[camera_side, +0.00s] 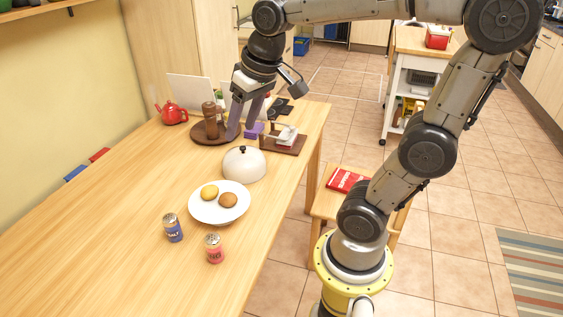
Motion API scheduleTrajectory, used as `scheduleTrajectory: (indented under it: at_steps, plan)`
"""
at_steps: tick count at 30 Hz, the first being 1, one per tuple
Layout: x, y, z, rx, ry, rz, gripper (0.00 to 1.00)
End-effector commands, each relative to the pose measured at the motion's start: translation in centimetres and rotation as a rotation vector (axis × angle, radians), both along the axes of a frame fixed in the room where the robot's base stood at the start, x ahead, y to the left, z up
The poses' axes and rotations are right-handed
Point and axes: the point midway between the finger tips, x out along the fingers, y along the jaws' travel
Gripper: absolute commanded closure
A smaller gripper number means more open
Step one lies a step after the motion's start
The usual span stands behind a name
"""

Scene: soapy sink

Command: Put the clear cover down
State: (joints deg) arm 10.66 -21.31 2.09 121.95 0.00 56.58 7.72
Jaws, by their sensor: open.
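A pale, whitish dome cover (243,165) with a dark knob on top stands upright on the wooden table, just behind the white plate (219,216). It looks cloudy rather than clear from here. Two roundish food pieces, one yellow (209,192) and one brown (228,200), lie uncovered on the plate. My gripper (242,131) points down behind the cover, with its purple-grey fingers apart and nothing visible between them. It is separate from the cover's knob.
A brown mill (210,119) on a round wooden board and a dark board with a white item (286,136) flank my gripper. A red teapot (171,113) stands behind; blue (172,228) and pink (214,249) shakers are in front. The table's left front is clear.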

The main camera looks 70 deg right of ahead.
Motion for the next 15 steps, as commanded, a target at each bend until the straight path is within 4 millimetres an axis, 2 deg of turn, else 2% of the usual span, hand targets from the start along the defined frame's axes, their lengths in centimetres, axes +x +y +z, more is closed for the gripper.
scheduleTrajectory:
  at_steps: [1, 6, 10, 15]
  plan:
    - [-2.1, 1.4, -0.3, -0.013, -0.026, 0.061, 0.42]
    - [-7.1, 3.9, -2.4, -0.049, -0.091, 0.219, 0.42]
    - [-9.1, 4.7, -3.6, -0.063, -0.118, 0.286, 0.42]
    - [-9.8, 5.0, -4.2, -0.069, -0.126, 0.313, 0.42]
